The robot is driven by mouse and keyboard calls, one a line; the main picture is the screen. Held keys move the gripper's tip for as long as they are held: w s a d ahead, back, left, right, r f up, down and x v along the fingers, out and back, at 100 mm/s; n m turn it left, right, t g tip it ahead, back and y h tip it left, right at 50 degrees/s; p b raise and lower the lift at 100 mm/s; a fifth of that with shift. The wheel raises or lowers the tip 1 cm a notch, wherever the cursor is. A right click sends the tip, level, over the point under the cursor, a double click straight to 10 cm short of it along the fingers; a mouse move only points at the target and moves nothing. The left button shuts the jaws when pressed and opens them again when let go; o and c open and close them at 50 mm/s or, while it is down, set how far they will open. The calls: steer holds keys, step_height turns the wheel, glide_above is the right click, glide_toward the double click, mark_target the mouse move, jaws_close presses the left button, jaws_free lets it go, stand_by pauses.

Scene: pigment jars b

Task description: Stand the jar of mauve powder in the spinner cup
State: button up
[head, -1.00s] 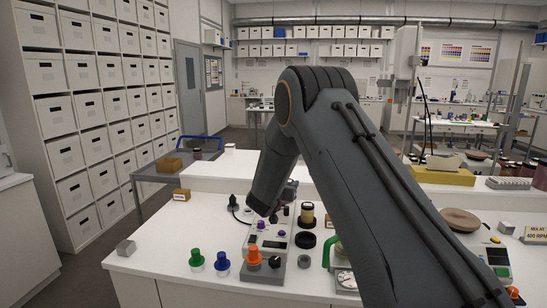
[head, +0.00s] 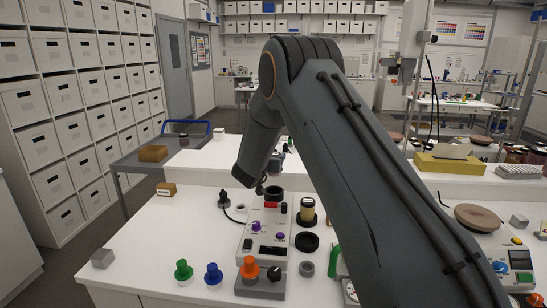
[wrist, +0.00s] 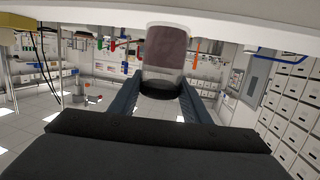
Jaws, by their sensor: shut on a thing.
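The jar of mauve powder (wrist: 166,48) shows in the wrist view, clear-walled, with a dark lid (wrist: 163,88) on the side toward my gripper. My gripper (wrist: 163,98) is shut on this jar, one finger on each side. In the head view my forearm hides most of the gripper, and I cannot make out the held jar there. A black round cup (head: 273,192) stands at the back end of a white device (head: 252,237) with purple knobs. It looks like the spinner cup, and its inside is not clearly visible. The gripper's visible part is just behind and above it.
A jar with yellowish contents (head: 307,213) stands right of the device, with a black ring (head: 307,241) in front of it. The table's left part is mostly clear.

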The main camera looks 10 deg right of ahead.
steer(key=shift+f+b, duration=1.65)
steer(key=shift+f, duration=1.25)
steer(key=shift+f+b, duration=1.3)
steer(key=shift+f, duration=0.75)
steer(key=o, duration=1.2)
steer(key=shift+s, duration=0.1)
steer(key=shift+a, duration=0.1)
steer(key=b+v, duration=0.2)
steer(key=v, duration=0.5)
steer(key=shift+s+a, duration=0.15)
steer(key=shift+s, duration=0.2)
steer(key=shift+r, duration=0.15)
